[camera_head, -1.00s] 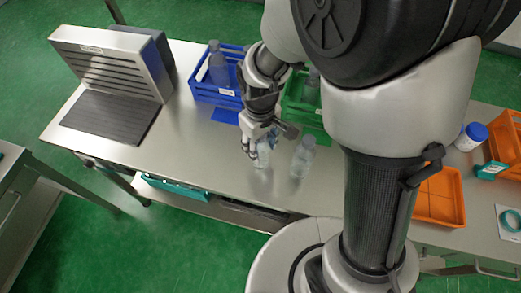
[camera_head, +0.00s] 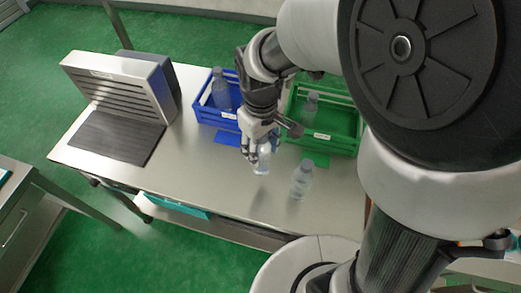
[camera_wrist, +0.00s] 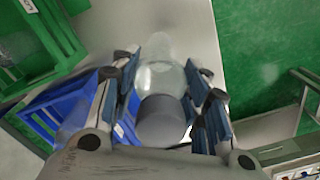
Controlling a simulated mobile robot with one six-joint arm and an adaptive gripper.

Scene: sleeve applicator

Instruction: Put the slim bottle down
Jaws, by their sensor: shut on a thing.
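My gripper (camera_head: 262,145) is shut on a clear bottle with a grey cap, the slim bottle (camera_head: 262,161). In the wrist view the bottle (camera_wrist: 161,80) lies between the finger pads, its cap toward the palm of my gripper (camera_wrist: 163,95) and its body pointing away.
A blue crate (camera_head: 207,116) and a green crate (camera_head: 340,145) stand behind my gripper, each with a bottle inside. A slatted metal unit (camera_head: 120,85) with a dark mat (camera_head: 117,139) is at the left.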

